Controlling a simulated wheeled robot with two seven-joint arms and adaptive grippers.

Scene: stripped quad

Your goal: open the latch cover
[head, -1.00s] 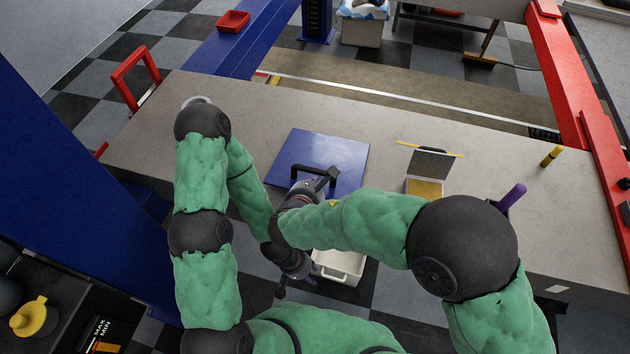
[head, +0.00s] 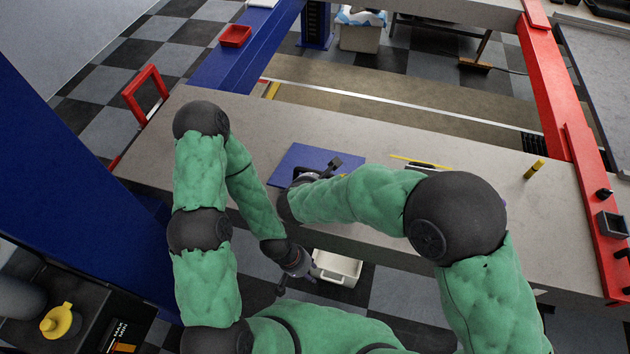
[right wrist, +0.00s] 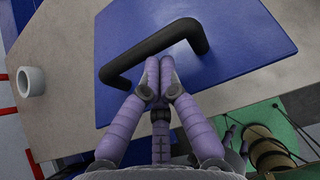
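The latch cover is a blue square panel (head: 296,157) with a black bar handle, lying on the grey counter and partly hidden by my right arm in the head view. In the right wrist view, the blue panel (right wrist: 265,28) fills the upper middle and the black handle (right wrist: 140,58) arches over it. My right gripper (right wrist: 159,62) has its purple fingers together, tips right at the near side of the handle bar; the bar is not visibly between them. In the head view, my left gripper (head: 281,287) hangs low, away from the panel, its fingers too small to read.
The grey counter (head: 160,150) is mostly clear left of the panel. A white bin (head: 338,267) stands below its front edge. A white ring-shaped object (right wrist: 31,81) shows in the right wrist view.

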